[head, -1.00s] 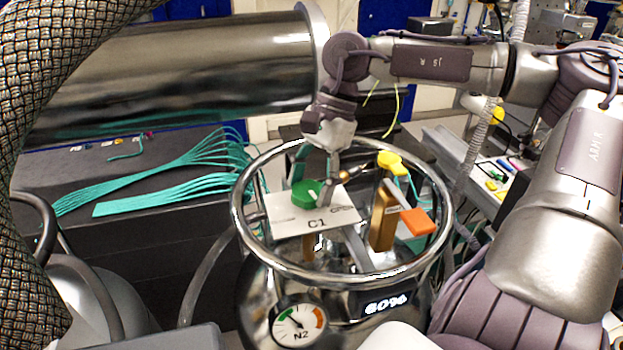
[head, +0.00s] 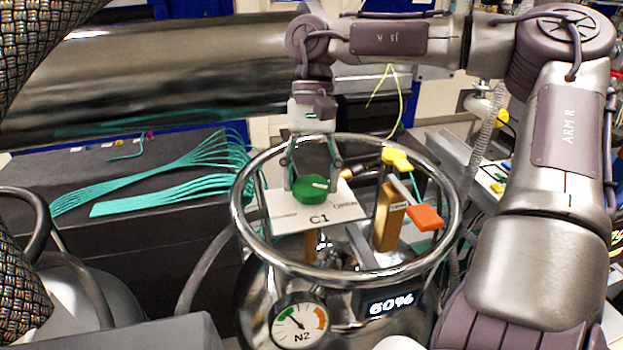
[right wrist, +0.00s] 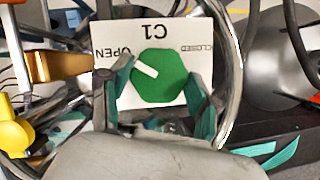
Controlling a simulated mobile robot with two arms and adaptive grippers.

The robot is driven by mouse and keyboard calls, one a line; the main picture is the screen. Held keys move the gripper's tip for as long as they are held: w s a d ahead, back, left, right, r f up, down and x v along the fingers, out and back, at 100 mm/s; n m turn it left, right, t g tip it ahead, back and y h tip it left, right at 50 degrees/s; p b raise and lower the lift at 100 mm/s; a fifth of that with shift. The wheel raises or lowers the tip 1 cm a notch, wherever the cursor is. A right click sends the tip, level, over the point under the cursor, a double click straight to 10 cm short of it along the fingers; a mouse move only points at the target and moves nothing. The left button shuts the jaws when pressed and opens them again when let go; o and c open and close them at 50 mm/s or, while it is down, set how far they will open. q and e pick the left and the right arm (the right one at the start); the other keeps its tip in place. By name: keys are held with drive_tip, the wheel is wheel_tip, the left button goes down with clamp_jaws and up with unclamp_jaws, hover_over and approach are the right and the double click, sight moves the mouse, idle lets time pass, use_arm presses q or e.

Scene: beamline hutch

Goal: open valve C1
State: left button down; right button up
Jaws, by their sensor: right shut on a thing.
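The valve C1 knob (head: 312,189) is green with a white mark and sits over a white card (head: 300,217) lettered C1. In the right wrist view the knob (right wrist: 160,77) lies between the fingers, and its mark points toward the OPEN side of the card (right wrist: 170,33). My right gripper (head: 315,188) comes down from above and is shut on the knob, one finger at each side. The teal finger pads of my right gripper (right wrist: 163,98) show in the wrist view. My left gripper is not in view.
A shiny ring rail (head: 240,218) surrounds the valve on the dewar. Inside stand a brass block (head: 389,218), a yellow knob (head: 397,159) and an orange handle (head: 426,217). An N2 gauge (head: 299,325) and a 60% display (head: 390,303) are in front. A braided hose (head: 25,285) is at left.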

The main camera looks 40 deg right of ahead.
drive_tip(key=shift+n, duration=0.3)
drive_tip(key=o, duration=1.2)
drive_tip(key=shift+c, duration=0.2)
drive_tip(key=v, duration=1.2)
